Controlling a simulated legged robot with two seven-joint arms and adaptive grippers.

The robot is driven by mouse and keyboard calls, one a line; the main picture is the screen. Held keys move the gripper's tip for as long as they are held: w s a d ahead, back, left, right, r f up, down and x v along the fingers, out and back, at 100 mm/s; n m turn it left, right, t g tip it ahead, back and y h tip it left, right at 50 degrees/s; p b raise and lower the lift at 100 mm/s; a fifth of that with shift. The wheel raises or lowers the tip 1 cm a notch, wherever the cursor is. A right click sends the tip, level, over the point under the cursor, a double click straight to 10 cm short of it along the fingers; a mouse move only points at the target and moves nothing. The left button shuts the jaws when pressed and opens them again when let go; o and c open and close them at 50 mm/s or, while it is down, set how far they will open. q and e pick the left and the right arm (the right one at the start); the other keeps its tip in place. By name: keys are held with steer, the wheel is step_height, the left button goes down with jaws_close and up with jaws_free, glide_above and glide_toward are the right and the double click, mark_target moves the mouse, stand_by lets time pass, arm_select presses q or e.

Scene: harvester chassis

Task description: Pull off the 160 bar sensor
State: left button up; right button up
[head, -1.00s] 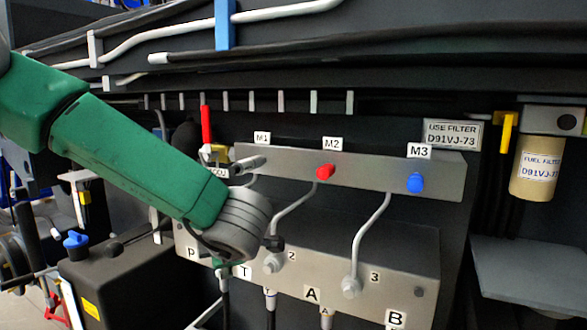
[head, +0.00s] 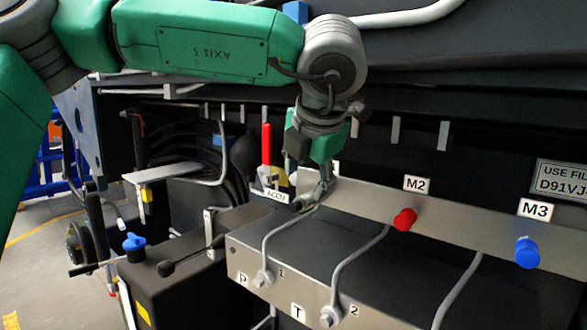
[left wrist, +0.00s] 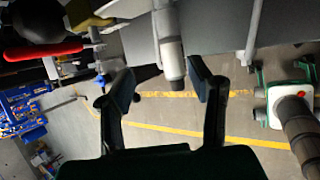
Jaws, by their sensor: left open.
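A grey cylindrical sensor (head: 307,200) sits at the left end of the upper grey manifold bar (head: 462,215), by the mostly hidden M1 label. No 160 bar marking is legible on it. My left gripper (head: 318,160) is just above and behind the sensor in the head view, partly covering that end of the bar. In the left wrist view, the sensor (left wrist: 172,60) points down towards the gap between the two spread black fingers of my left gripper (left wrist: 163,88). The fingers look clear of it and hold nothing. My right gripper is not in view.
A red cap (head: 405,219) at M2 and a blue cap (head: 527,252) at M3 are on the same bar. A red lever (head: 267,144) stands close left of my gripper. Bent grey pipes (head: 358,260) run to the lower block. A black tank (head: 165,280) is at lower left.

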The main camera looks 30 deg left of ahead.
arm_select(q)
steer(key=w+d+f, duration=0.3)
steer(key=d, duration=0.1)
steer(key=a+f, duration=0.2)
steer(key=a, duration=0.4)
steer(key=shift+a, duration=0.4)
steer(key=shift+s+a, duration=0.1)
steer(key=shift+c, duration=0.4)
steer(key=d, duration=0.1)
steer(key=d+r, duration=0.1)
steer(key=d, duration=0.1)
steer(key=shift+d+r, duration=0.1)
steer(key=shift+d, duration=0.15)
jaws_close()
steer(key=shift+a, duration=0.2)
steer(key=c, duration=0.7)
jaws_free()
steer(key=shift+a, duration=0.2)
steer(key=shift+c, duration=0.2)
jaws_close()
steer(key=shift+d, duration=0.15)
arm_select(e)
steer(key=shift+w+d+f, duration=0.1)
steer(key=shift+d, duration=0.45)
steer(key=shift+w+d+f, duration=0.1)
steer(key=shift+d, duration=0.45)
